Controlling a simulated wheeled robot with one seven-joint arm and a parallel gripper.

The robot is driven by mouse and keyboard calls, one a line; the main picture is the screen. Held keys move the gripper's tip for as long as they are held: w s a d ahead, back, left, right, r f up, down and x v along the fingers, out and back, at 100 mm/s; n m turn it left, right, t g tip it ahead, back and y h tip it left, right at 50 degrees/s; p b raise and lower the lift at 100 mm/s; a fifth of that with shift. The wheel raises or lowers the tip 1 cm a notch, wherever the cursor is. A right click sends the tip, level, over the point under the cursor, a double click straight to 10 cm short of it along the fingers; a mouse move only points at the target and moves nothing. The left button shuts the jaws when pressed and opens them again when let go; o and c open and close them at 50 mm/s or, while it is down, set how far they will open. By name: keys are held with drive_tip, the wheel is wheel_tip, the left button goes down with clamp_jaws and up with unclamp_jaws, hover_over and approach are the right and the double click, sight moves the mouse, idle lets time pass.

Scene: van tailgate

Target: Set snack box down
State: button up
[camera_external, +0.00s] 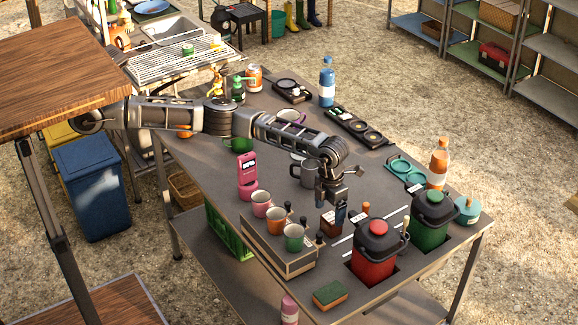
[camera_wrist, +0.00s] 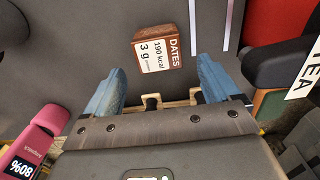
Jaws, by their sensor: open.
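The snack box (camera_wrist: 158,48) is a small brown box with a white label reading DATES. In the wrist view it lies ahead of my fingertips, roughly centred between their lines, with dark tabletop around it. In the external view the snack box (camera_external: 328,222) stands on the grey table (camera_external: 222,185), partly hidden by my gripper. My gripper (camera_external: 335,203) points down right at the box. In the wrist view my gripper (camera_wrist: 160,72) has its two blue fingers wide apart, with nothing held between them.
A red canister (camera_external: 373,262) and a green canister (camera_external: 432,222) stand to the right. A wooden caddy with cups (camera_external: 285,265) is at the left, and a pink device (camera_external: 248,178) is behind it. A grey mug (camera_external: 304,173) stands close behind my gripper.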

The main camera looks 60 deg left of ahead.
sight(329, 219)
wheel_tip(329, 219, up, 6)
drive_tip(key=shift+f, duration=0.1)
idle(0.7)
